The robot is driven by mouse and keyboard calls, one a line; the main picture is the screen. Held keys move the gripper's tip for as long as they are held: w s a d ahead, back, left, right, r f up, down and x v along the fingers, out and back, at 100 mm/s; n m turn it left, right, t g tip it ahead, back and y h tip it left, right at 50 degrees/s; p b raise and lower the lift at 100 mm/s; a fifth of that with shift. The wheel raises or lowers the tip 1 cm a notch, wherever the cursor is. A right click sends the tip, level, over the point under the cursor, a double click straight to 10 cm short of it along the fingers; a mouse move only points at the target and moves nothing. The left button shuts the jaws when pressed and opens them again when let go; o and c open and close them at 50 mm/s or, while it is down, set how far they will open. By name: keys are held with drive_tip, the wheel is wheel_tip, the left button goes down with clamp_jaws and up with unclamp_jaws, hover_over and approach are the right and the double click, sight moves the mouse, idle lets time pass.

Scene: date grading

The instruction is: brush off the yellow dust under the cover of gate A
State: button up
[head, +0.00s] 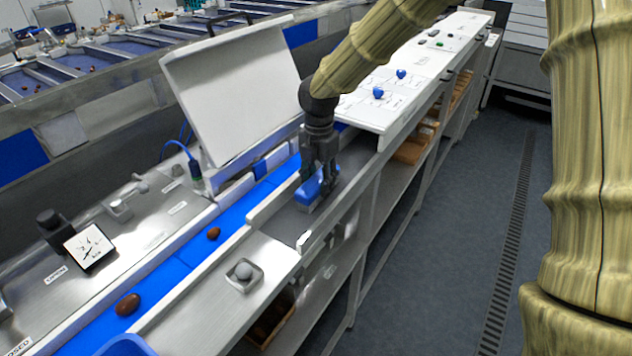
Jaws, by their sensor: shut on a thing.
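My gripper (319,172) is shut on a blue brush (315,188) with pale bristles pointing down. It holds the brush at the grey metal ledge beside the blue belt, to the right of the raised cover. I cannot tell whether the bristles touch the surface. A large white cover (235,85) with a dark handle stands tilted open behind the belt. No yellow dust can be made out; my gripper and arm hide part of the area there.
The blue belt (170,272) carries two brown dates, one near (127,304) and one farther (213,233). A white panel (415,75) with blue knobs lies right of my gripper. A small dial (90,247) stands at left. The floor (440,240) at right is clear.

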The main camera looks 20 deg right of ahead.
drive_tip(key=shift+w+d+f, duration=0.1)
drive_tip(key=shift+w+d, duration=0.5)
drive_tip(key=shift+d, duration=0.2)
drive_tip(key=shift+w+d, duration=0.9)
drive_tip(key=shift+d, duration=0.2)
drive_tip(key=shift+d, duration=0.1)
drive_tip(key=shift+w+d, duration=0.8)
drive_tip(key=shift+d, duration=0.15)
drive_tip(key=shift+s+a, duration=0.95)
drive_tip(key=shift+a, duration=0.2)
drive_tip(key=shift+s+a, duration=0.9)
drive_tip(key=shift+a, duration=0.2)
drive_tip(key=shift+a+f, duration=0.1)
